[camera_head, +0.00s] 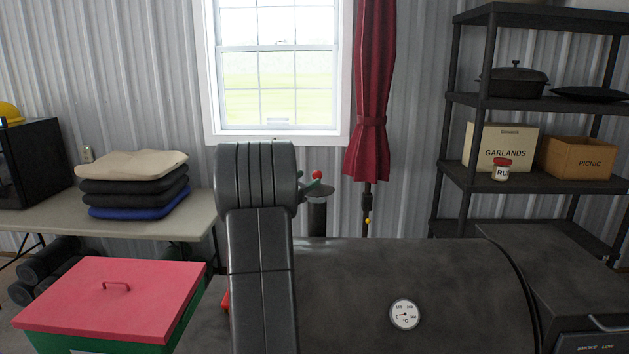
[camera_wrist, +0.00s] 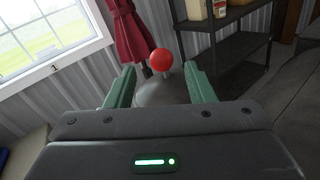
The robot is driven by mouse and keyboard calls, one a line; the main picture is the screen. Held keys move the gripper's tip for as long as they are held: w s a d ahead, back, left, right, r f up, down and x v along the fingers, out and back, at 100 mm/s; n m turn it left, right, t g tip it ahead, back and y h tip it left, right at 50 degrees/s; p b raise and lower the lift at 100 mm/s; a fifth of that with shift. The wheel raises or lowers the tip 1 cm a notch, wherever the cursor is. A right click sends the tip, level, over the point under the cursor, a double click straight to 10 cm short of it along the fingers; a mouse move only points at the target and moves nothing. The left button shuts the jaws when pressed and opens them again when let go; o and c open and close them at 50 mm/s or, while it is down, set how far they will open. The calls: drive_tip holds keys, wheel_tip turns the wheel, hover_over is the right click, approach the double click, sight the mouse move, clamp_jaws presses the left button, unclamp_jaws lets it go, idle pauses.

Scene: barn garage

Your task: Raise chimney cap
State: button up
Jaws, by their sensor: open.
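The grey chimney cap (camera_head: 321,194) is at the top of the short dark chimney pipe (camera_head: 317,219), behind the smoker's barrel (camera_head: 350,285). I cannot tell whether the cap touches the pipe. A red ball knob (camera_head: 317,174) tops the cap. In the wrist view the knob (camera_wrist: 162,59) stands above the grey dome of the cap (camera_wrist: 160,92). My gripper (camera_wrist: 159,68) is open, its two green fingers to either side of the knob and apart from it. In the head view my arm hides most of the gripper.
The barrel carries a round thermometer (camera_head: 404,314). A black shelf (camera_head: 515,184) with boxes stands at the right, and a red curtain (camera_head: 371,100) hangs behind the chimney. A table (camera_head: 150,225) with stacked cushions and a red-lidded box (camera_head: 110,300) are at the left.

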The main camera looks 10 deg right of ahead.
sight(314, 175)
drive_tip(key=b+v, duration=0.1)
drive_tip(key=v, duration=0.6)
drive_tip(key=shift+s+a, duration=0.2)
drive_tip(key=p+x, duration=0.3)
drive_tip(key=x, duration=1)
drive_tip(key=shift+w+d, duration=0.2)
drive_tip(key=shift+d, duration=0.05)
drive_tip(key=shift+w+d+f, duration=0.15)
drive_tip(key=shift+w+f, duration=0.05)
drive_tip(key=shift+f, duration=0.4)
drive_tip(key=shift+s+f, duration=0.1)
drive_tip(key=shift+f, duration=0.55)
drive_tip(key=shift+r, duration=0.1)
